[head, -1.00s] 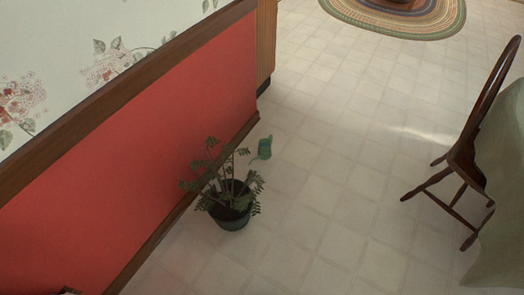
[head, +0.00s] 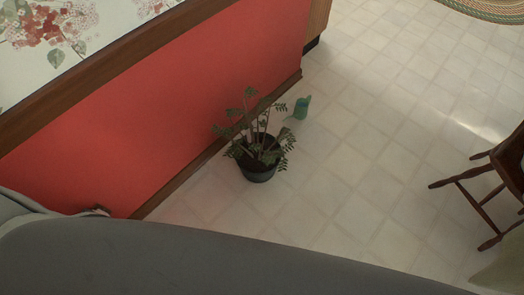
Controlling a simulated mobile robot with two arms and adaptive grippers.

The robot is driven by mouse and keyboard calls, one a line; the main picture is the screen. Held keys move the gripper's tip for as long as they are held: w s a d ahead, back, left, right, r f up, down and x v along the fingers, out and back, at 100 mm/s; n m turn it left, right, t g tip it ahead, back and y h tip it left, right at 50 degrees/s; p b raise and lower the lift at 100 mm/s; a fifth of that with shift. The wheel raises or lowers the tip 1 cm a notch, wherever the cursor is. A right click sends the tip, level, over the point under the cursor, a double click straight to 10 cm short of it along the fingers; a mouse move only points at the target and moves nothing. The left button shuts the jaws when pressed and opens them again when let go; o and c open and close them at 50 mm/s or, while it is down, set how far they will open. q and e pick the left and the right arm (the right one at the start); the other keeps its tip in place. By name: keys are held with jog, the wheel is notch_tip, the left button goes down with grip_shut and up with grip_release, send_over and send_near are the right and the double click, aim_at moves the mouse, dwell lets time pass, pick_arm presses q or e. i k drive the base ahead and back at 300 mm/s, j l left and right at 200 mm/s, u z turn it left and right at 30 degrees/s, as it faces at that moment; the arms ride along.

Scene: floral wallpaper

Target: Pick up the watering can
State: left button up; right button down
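A small green watering can (head: 301,109) stands on the tiled floor in the head view, close to the red wall and just beyond a potted plant. Its thin spout points left toward the plant's leaves.
A leafy plant in a dark pot (head: 258,171) stands on the floor against the red wall (head: 190,110), nearer than the can. A dark wooden chair (head: 495,180) is at the right. The tiled floor (head: 350,170) between them is clear. A large grey part of my own body fills the bottom.

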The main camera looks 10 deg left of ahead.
aim_at(300, 112)
jog(key=u, duration=0.2)
jog(key=i+l+u, duration=0.15)
jog(key=l+u, duration=0.2)
jog(key=u, duration=0.15)
jog(key=l+u, duration=0.45)
jog(key=i+l+u, duration=0.1)
jog(key=l+u, duration=0.2)
jog(key=u, duration=0.2)
